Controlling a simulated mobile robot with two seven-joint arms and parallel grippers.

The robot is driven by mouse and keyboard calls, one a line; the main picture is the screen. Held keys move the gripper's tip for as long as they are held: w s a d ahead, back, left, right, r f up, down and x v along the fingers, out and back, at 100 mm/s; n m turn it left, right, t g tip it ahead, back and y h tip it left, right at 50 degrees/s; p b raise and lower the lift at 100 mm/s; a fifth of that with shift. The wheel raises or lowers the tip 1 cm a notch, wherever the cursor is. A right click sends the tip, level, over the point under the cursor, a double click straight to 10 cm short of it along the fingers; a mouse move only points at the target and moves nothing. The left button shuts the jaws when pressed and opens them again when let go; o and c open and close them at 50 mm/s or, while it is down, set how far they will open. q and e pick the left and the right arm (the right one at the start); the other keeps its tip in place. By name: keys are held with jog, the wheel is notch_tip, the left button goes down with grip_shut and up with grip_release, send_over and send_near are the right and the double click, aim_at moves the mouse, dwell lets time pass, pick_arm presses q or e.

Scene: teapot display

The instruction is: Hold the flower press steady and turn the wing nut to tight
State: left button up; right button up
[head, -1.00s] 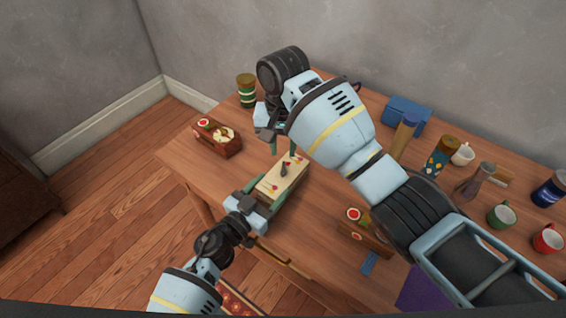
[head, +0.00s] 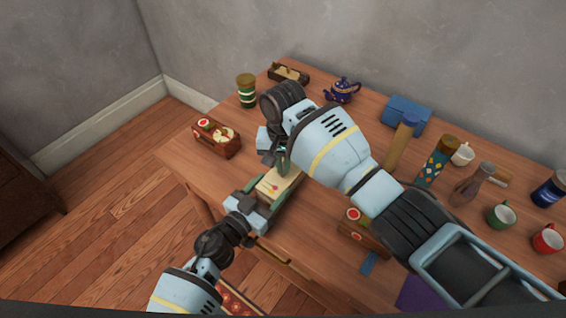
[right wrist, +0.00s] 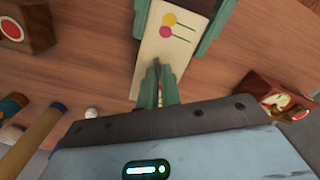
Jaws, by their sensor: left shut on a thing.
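The flower press (head: 273,187) is a cream board with pressed flowers, lying near the table's front edge. It also shows in the right wrist view (right wrist: 165,50). My left gripper (head: 262,196) is shut on the press, its green fingers along the two long sides. My right gripper (head: 276,160) is over the far end of the press. In the right wrist view its green fingers (right wrist: 159,90) are close together, one on each side of the dark, slim wing nut (right wrist: 157,68). I cannot tell whether they touch it. The nut is hidden in the head view.
A wooden box with a red-and-white badge (head: 217,139) stands left of the press, and a similar one (head: 364,232) to its right.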

grip_shut()
jog(key=shift+a+m, duration=0.1)
jog(key=shift+m, duration=1.5)
jog(key=o, duration=0.6)
grip_release()
jog(key=shift+c, duration=0.2)
jog(key=shift+r, duration=0.1)
notch_tip(320, 180, up, 12)
